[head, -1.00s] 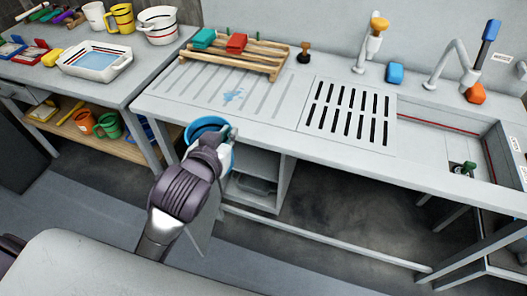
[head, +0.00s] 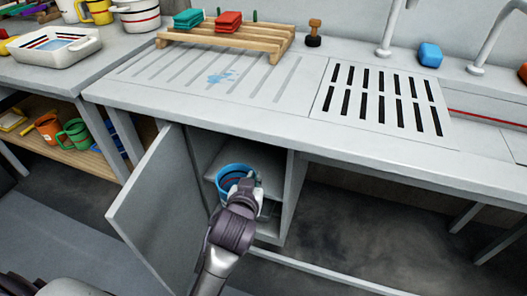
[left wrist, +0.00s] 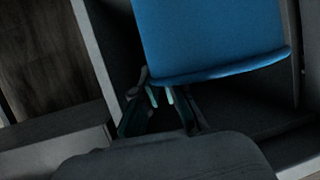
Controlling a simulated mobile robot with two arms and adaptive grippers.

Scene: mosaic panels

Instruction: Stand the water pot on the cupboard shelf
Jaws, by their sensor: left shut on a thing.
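The water pot is a blue pot (head: 231,172) with a dark inside. My left gripper (head: 254,186) is shut on its side and holds it at the mouth of the open cupboard (head: 289,185) under the counter. In the left wrist view the blue pot (left wrist: 212,38) fills the upper right, with its lower edge showing above the gripper fingers (left wrist: 160,97). The cupboard shelf is partly hidden behind the pot and gripper. I cannot tell whether the pot touches it. My right gripper is not in view.
The cupboard door (head: 150,205) stands open on the left. The counter (head: 200,110) overhangs the cupboard, with a wooden rack (head: 225,45) on top. A side table with a white tray (head: 55,50) is at left. Open floor lies right of the cupboard.

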